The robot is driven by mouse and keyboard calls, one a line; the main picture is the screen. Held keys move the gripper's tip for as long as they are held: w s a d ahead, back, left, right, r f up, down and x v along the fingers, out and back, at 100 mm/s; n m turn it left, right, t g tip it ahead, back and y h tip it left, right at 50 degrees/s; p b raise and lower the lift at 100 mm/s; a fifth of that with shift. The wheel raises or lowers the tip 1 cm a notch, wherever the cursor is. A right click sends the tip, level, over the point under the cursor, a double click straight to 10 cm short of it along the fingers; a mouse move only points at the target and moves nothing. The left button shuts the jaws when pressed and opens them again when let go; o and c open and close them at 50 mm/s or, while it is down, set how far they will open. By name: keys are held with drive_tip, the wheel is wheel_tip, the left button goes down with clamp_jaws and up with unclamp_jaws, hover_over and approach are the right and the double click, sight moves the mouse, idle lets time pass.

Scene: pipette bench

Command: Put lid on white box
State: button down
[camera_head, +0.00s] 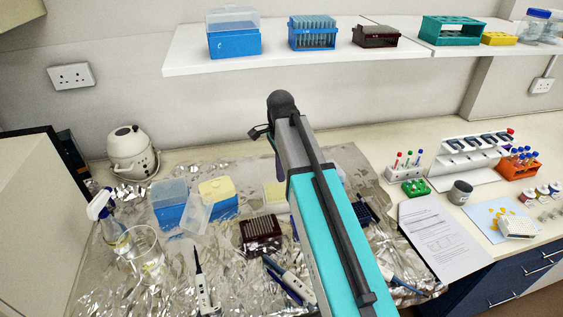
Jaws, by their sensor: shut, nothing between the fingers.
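A pale, whitish-yellow box (273,195) stands on the foil, partly hidden behind my arm; I cannot tell whether it is the white box. A small white rack-like box (516,228) lies on a light blue mat at the right. A translucent lid (196,215) leans, tilted, beside a blue box with a yellow top (219,198) on the left of the foil. My arm rises across the middle of the picture, over the bench. Its gripper fingers are hidden behind the arm, so their place relative to the boxes does not show.
A blue box with a closed translucent lid (169,205), a dark red rack (262,233), a glass beaker (144,252), a spray bottle (106,221) and several pipettes crowd the foil. A shelf (270,59) with racks overhangs the back. Tube racks and a paper sheet (441,238) lie right.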

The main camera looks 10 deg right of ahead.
sight(281, 186)
drive_tip(key=shift+w+d, duration=0.1)
drive_tip(key=shift+w, duration=0.35)
drive_tip(key=shift+r, duration=0.1)
drive_tip(key=shift+s, duration=0.1)
drive_tip(key=shift+f+b, duration=1.35)
drive_tip(key=shift+f, duration=0.45)
drive_tip(key=shift+r+p, duration=1.75)
drive_tip(key=shift+r, duration=0.75)
